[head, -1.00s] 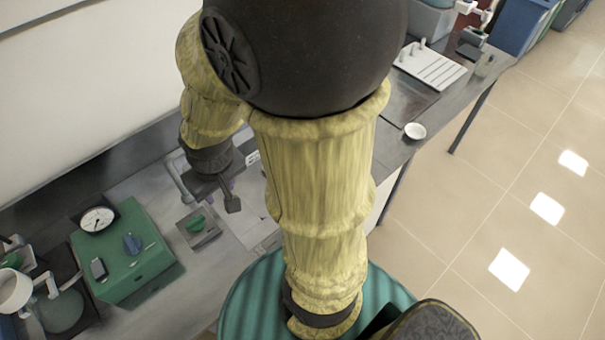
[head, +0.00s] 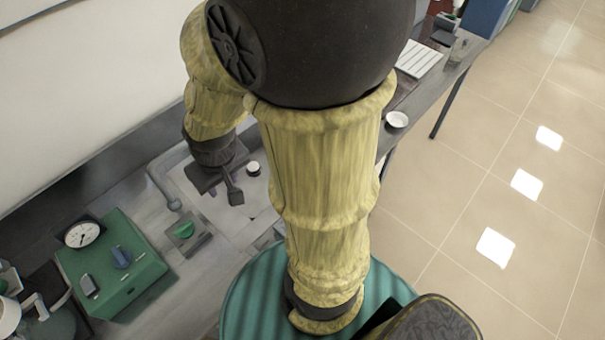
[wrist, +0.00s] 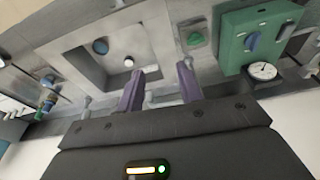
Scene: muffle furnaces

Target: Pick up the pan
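A small white round dish (head: 396,119), which may be the pan, sits near the edge of the grey bench at the right of my arm in the head view. I cannot tell for sure that it is the pan. My gripper (head: 218,186) hangs over the sink area, left of my arm and well away from the dish. In the wrist view my gripper (wrist: 160,80) has its two purple fingers apart with nothing between them. A small white-topped round item (wrist: 128,61) is in the sink beyond the fingers; it also shows in the head view (head: 253,168).
A green box with a gauge (head: 112,265) stands on the bench at lower left. A green knob on a grey base (head: 184,231) is beside the sink (wrist: 120,50). A white slotted rack (head: 419,58) lies farther along the bench. The tiled floor (head: 480,200) at right is open.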

